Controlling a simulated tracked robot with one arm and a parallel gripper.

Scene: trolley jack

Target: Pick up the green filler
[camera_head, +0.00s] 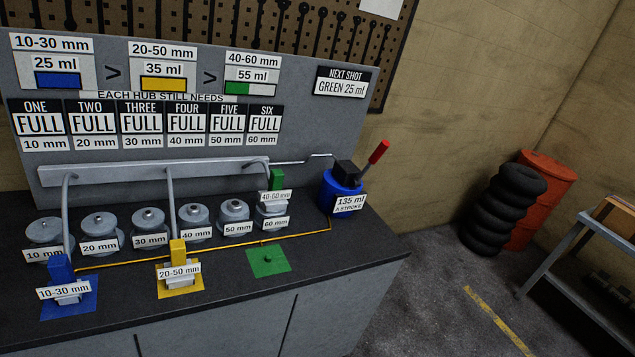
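The green filler (277,180) has a green upright top and a white "40-60 mm" label. It stands on the hub labelled 60 mm (272,221), at the right end of the row of hubs. A hose from the grey rail comes down close to it. The green square pad (280,266) on the bench in front is bare but for a small dark knob. My gripper is not in view, so I cannot see whether it is open or shut.
The blue filler (60,270) and yellow filler (178,250) stand on matching pads. A blue pump (340,195) with a red lever stands right of the green filler. The sign panel (320,140) rises behind. Floor is open to the right, before stacked tyres (500,210).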

